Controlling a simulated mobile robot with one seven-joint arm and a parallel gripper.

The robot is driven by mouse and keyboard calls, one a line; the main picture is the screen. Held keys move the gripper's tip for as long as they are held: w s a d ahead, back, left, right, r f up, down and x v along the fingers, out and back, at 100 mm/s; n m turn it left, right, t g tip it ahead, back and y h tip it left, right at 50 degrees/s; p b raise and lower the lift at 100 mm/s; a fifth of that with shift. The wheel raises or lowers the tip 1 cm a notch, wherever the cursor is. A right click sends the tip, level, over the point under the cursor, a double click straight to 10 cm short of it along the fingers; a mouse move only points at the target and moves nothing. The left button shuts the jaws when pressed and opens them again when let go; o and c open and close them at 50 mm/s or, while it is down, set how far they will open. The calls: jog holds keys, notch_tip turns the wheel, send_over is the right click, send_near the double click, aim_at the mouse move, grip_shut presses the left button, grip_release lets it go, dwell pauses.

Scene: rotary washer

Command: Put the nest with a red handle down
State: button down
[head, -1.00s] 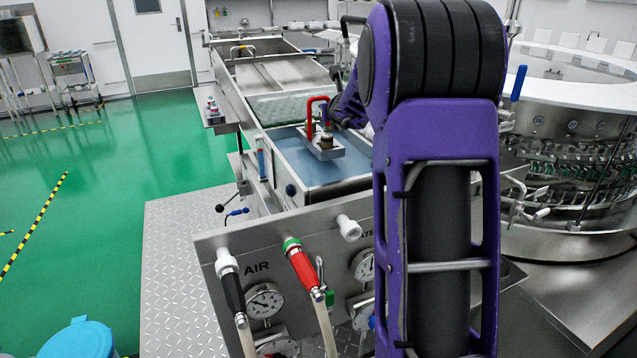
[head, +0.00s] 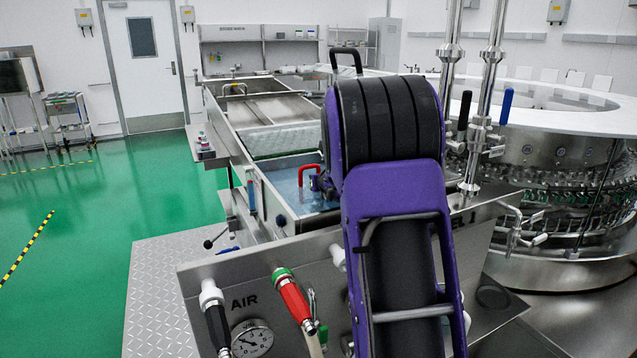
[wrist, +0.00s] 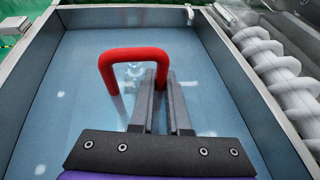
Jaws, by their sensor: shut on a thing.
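The red handle (head: 309,170) of the nest shows as an upturned U low over the blue basin (head: 290,178), just left of my arm. In the wrist view the handle (wrist: 134,53) stands upright. My gripper (wrist: 163,78) is shut on its right leg. A clear, glassy shape (wrist: 134,74) shows under the arch. The nest's plate is not clearly visible; whether it rests on the basin floor I cannot tell. My arm and the handle hide part of it.
Metal basin walls (wrist: 226,75) surround the blue area. A white spiral screw (wrist: 278,70) lies just outside the right wall. A hose panel (head: 250,295) is in front, and a round machine (head: 570,150) stands at right.

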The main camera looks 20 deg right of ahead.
jog(key=shift+f, duration=0.15)
jog(key=c, duration=0.9)
grip_release()
jog(key=shift+r, duration=0.25)
jog(key=v, duration=1.2)
jog(key=shift+f, duration=0.1)
